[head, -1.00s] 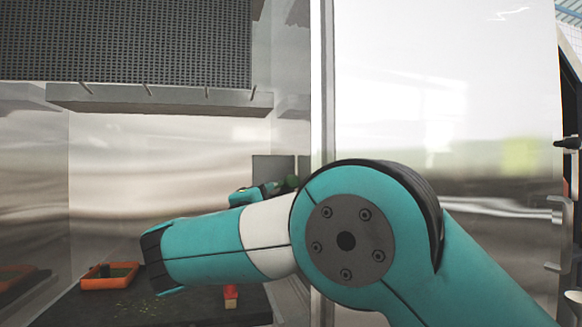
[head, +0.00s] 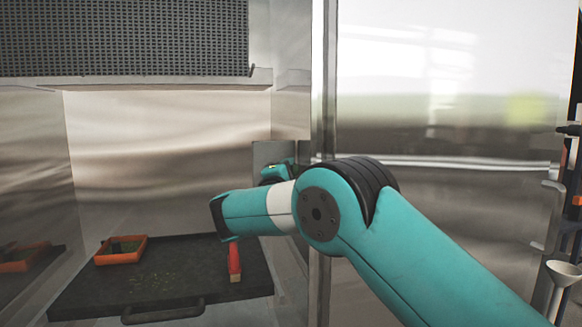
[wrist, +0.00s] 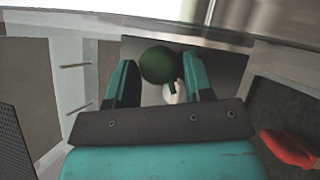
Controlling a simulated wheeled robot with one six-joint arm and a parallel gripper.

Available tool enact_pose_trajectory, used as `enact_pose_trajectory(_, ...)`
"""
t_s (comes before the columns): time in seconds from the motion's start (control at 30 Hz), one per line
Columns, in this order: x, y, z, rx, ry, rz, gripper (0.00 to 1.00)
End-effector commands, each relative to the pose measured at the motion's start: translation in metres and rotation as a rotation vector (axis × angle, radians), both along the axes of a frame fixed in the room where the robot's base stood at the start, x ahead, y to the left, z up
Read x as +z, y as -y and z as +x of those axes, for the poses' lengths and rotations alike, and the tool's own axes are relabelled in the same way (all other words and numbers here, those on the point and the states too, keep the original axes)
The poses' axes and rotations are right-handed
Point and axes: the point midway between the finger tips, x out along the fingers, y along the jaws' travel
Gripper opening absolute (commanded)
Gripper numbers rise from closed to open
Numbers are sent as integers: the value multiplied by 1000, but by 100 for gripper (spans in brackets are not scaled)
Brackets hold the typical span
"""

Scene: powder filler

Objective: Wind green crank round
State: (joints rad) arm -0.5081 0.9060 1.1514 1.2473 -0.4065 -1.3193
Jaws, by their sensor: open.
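The green crank shows in the wrist view as a round dark green knob (wrist: 159,65), with a white part just below it, in front of a grey metal plate (wrist: 222,68). My gripper (wrist: 160,82) is open, with one teal finger on each side of the knob. I cannot tell whether either finger touches it. In the head view my gripper (head: 277,172) is small and partly hidden by my arm, beside the right wall of the metal cabinet. I cannot make out the crank there.
A dark tray (head: 140,288) with a front handle lies at the cabinet bottom. A perforated panel (head: 120,38) hangs above. A white funnel (head: 563,274) stands far right.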

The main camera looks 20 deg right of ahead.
Motion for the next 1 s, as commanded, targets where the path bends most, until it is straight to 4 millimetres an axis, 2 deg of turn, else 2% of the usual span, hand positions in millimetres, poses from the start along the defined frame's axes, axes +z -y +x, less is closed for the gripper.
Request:
enact_pose_trajectory(0.3, 1, 3, 3, 0, -1, -1, 47)
enact_pose_trajectory(0.33, 1, 3, 3, 0, -1, -1, 45)
enact_pose_trajectory(0.47, 1, 2, 3, 0, -1, -1, 15)
enact_pose_trajectory(0.5, 1, 2, 3, 0, -1, -1, 13)
enact_pose_trajectory(0.63, 0, 3, 3, 0, 1, 39, 13)
enact_pose_trajectory(0.9, -11, 6, 3, 1, 2, 366, 14)
enact_pose_trajectory(1.0, -13, 6, 3, -1, 1, 413, 14)
